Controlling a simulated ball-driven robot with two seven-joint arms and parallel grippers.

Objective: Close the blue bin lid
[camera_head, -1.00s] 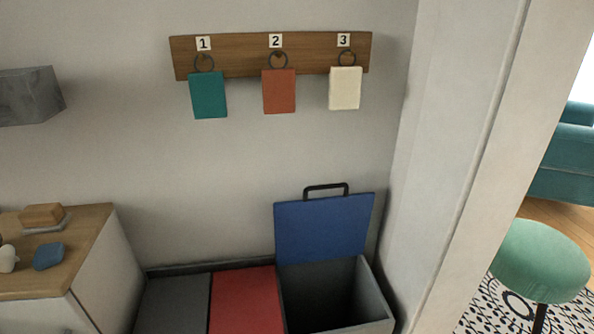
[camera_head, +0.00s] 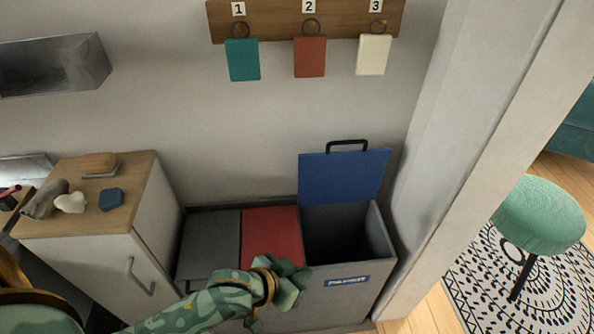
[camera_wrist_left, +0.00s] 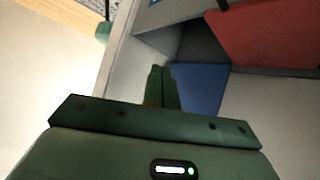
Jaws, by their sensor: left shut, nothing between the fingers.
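The blue lid (camera_head: 345,177) stands open, upright against the wall behind its bin, with a black handle (camera_head: 348,145) on its top edge. The bin (camera_head: 378,240) under it is grey, open and dark inside, with a blue label on its front. In the left wrist view the blue lid (camera_wrist_left: 203,88) shows past the fingers. My left gripper (camera_head: 292,284) is in front of the bins, apart from the lid. Its fingers (camera_wrist_left: 160,74) are together with nothing between them. My right gripper is not in view.
A red lid (camera_head: 272,235) and a grey lid (camera_head: 210,243) lie shut to the left. A cabinet (camera_head: 145,195) with small objects stands further left. A white wall edge (camera_head: 450,180) is close on the right, with a green stool (camera_head: 540,215) beyond.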

